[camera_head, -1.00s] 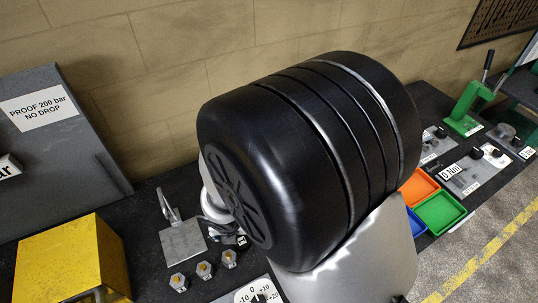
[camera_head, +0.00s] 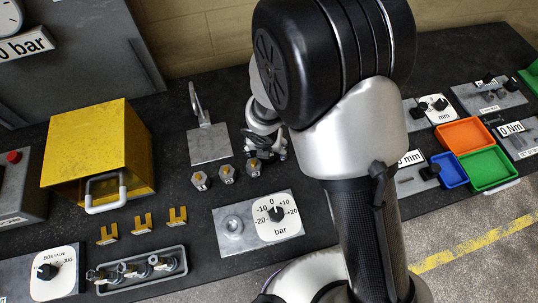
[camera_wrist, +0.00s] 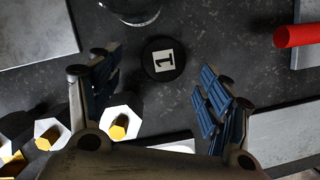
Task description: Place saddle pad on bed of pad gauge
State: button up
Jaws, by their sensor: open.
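A black round disc with a white "1" label (camera_wrist: 163,59), which looks like the saddle pad, lies on the dark bench in the wrist view. My gripper (camera_wrist: 160,88) is open over the bench, its blue-padded fingers apart to either side of and below the disc in the picture. Nothing is between the fingertips. In the head view my gripper (camera_head: 266,140) is partly hidden by my arm, and I cannot make out the disc. Two plates marked mm, the rear one (camera_head: 428,108) and the front one (camera_head: 408,178), stand right of my arm; I cannot tell which is the pad gauge.
A bar gauge plate (camera_head: 232,226) lies in front. A yellow box (camera_head: 92,150) stands left. Orange (camera_head: 466,135), blue (camera_head: 450,171) and green (camera_head: 488,169) trays sit right. A red rod (camera_wrist: 300,36) shows in the wrist view.

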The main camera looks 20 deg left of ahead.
aim_at(273, 156)
jog(key=b+x, duration=0.2)
jog(key=x, duration=0.2)
jog(key=shift+w+d+f, duration=0.15)
jog(key=shift+w+f, duration=0.05)
jog(key=shift+f, duration=0.1)
jog(key=shift+r, duration=0.1)
jog(key=c, duration=1.3)
jog(key=shift+r, duration=0.1)
